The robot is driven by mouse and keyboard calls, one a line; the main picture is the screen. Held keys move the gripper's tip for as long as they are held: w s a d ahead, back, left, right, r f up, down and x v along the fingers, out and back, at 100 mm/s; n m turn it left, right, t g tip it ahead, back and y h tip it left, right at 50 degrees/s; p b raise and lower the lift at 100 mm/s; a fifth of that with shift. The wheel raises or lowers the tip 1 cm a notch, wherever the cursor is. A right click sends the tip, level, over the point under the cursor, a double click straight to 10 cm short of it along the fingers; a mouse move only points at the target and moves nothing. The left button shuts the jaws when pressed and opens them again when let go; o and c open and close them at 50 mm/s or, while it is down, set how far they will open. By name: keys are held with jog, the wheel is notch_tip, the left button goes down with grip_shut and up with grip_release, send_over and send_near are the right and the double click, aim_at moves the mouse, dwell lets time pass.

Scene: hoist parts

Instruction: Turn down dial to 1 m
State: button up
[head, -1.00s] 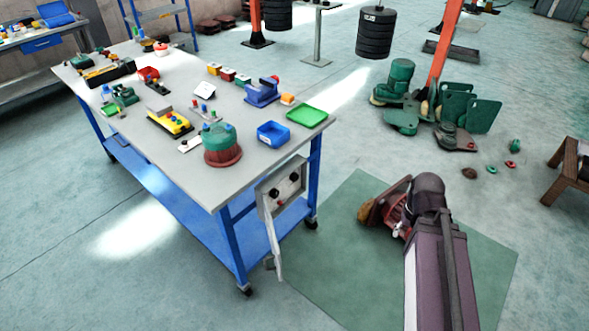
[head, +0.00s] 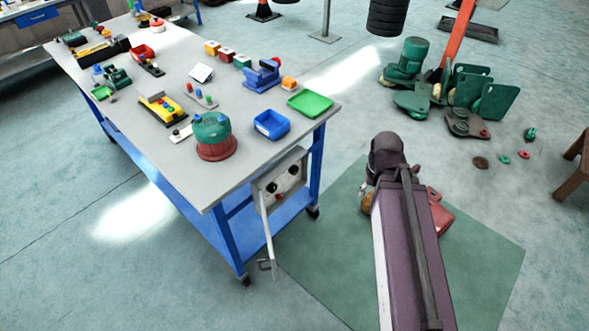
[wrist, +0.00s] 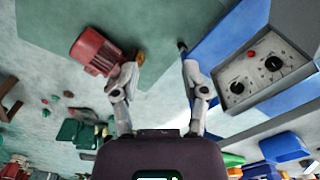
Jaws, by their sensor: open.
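A grey control panel (head: 266,184) is mounted at the near right end of the workbench, with two black dials and a small red button. In the wrist view the panel (wrist: 240,83) is at the right, tilted. In the head view my arm mostly hides the gripper.
The workbench (head: 185,100) carries a green tray (head: 310,103), a blue bin (head: 271,125) and a green-and-red round housing (head: 214,150). A white lever (head: 266,232) hangs below the panel. A red motor (wrist: 92,50) lies on the green floor mat (head: 490,262).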

jog(key=shift+a, duration=0.1)
jog(key=o, duration=0.5)
jog(key=shift+f, duration=0.1)
jog(key=n+t+y+b, duration=0.5)
jog(key=t+y+b, duration=0.75)
jog(key=b, duration=2.85)
send_near(296, 172)
jog(key=s+d+g+y, duration=0.1)
jog(key=d+g+y, duration=0.1)
jog(key=d, duration=0.2)
jog(key=shift+a+f, duration=0.1)
jog(key=shift+a, duration=0.05)
jog(key=shift+a, duration=0.1)
jog(key=x, duration=1.3)
jog(key=shift+w+a, duration=0.1)
jog(key=shift+w, duration=0.2)
